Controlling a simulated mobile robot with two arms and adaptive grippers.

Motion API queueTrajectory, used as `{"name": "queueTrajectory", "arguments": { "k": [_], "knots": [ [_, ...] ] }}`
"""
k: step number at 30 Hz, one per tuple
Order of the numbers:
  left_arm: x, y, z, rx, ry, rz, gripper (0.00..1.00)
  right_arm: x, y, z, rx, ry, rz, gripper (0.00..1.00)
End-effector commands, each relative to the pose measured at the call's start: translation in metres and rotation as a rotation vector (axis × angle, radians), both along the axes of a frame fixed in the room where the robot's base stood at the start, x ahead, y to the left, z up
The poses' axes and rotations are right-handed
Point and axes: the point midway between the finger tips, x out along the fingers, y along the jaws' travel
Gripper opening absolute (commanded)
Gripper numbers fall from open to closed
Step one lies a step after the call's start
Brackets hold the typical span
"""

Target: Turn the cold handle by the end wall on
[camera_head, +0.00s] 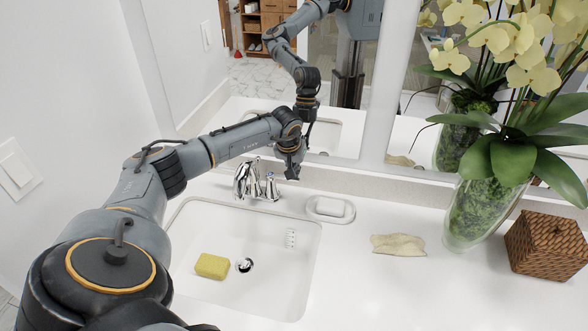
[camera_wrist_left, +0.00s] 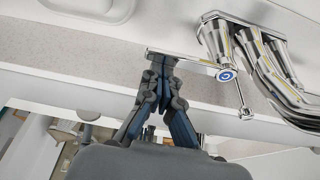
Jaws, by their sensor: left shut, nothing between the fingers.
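The chrome cold handle (camera_head: 271,187), marked with a blue disc, stands right of the chrome spout (camera_head: 246,178) behind the sink. In the left wrist view the cold handle (camera_wrist_left: 226,72) has its blue disc facing me, and its flat lever points left in the picture. My left gripper (camera_head: 292,174) is just right of the handle, pointing down. In the left wrist view my left gripper (camera_wrist_left: 161,62) is shut and empty, its tips beside or against the lever; I cannot tell if they touch. My right gripper is not in view.
The white sink (camera_head: 310,262) holds a yellow sponge (camera_head: 212,266). A soap dish (camera_head: 330,209), a beige cloth (camera_head: 398,245), a glass orchid vase (camera_head: 480,210) and a woven box (camera_head: 546,243) stand to the right. A mirror (camera_head: 345,130) rises behind; the left wall (camera_head: 70,100) is close.

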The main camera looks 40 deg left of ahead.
Motion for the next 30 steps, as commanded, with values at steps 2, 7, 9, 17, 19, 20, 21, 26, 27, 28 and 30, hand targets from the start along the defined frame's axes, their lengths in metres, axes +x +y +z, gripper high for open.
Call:
{"name": "queueTrajectory", "arguments": {
  "k": [2,7,9,17,19,20,21,26,27,28,30],
  "knots": [
    [-0.001,0.0,0.0,0.0,0.0,0.0,0.0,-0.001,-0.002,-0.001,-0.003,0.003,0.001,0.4],
    [-0.003,-0.002,0.0,0.0,0.0,0.0,0.0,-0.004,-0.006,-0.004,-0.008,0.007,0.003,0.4],
    [-0.004,-0.003,0.0,0.0,0.0,0.0,0.0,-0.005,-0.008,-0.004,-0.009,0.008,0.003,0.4],
    [-0.008,-0.005,-0.001,0.0,0.001,0.0,0.0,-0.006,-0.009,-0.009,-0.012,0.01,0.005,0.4],
    [-0.01,-0.007,-0.001,0.0,0.001,0.0,0.0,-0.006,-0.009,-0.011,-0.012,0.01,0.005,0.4],
    [-0.011,-0.007,-0.001,0.001,0.001,-0.001,0.0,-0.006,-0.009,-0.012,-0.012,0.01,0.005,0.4],
    [-0.013,-0.008,-0.001,0.001,0.002,-0.002,0.0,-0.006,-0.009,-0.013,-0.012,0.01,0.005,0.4],
    [-0.02,-0.011,-0.002,0.002,0.0,-0.001,0.0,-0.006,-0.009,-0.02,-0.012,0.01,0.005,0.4],
    [-0.022,-0.012,-0.001,0.002,0.0,-0.001,0.0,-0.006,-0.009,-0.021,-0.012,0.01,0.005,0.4],
    [-0.023,-0.013,-0.001,0.002,0.0,-0.001,0.0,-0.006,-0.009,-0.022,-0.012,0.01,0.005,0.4],
    [-0.026,-0.014,-0.001,0.0,0.0,-0.001,0.0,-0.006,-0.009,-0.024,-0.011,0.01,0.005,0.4]
  ]
}}
